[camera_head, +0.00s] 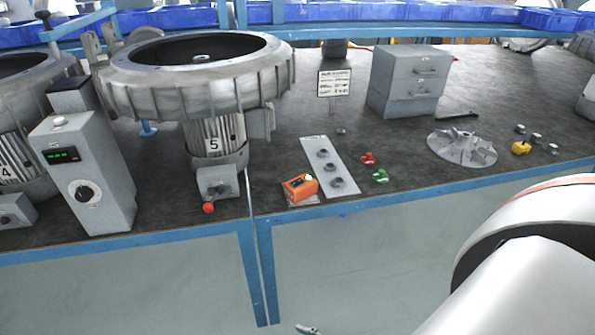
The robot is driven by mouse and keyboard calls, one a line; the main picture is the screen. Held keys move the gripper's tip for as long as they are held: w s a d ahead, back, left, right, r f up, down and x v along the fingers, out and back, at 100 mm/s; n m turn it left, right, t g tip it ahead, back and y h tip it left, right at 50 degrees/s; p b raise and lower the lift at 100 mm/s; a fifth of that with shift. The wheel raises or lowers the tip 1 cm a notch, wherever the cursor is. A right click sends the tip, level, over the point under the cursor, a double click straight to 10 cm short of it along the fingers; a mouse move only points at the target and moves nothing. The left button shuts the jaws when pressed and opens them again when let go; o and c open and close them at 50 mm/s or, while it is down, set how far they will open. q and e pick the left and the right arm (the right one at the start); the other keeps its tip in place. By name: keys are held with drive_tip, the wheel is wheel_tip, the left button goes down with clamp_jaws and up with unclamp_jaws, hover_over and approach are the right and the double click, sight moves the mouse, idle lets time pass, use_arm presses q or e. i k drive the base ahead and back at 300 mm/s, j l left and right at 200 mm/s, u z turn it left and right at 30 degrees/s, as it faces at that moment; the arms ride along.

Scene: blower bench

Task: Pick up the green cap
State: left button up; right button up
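The green cap (381,176) is a small, bright green, lobed piece lying on the dark bench top, close to the front edge. A similar red piece (368,159) lies just behind it and to its left, apart from it. Nothing touches or covers the green cap. A large white link of my own arm fills the lower right corner, in front of the bench.
A pale plate (329,167) with dark rings and an orange device (299,188) lie left of the cap. A finned grey impeller (462,147) and a yellow piece (520,148) lie right. A grey drawer box (408,82) stands behind. Blower 5 (197,80) stands left.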

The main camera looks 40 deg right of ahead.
sight(381, 177)
drive_tip(key=z, duration=1.15)
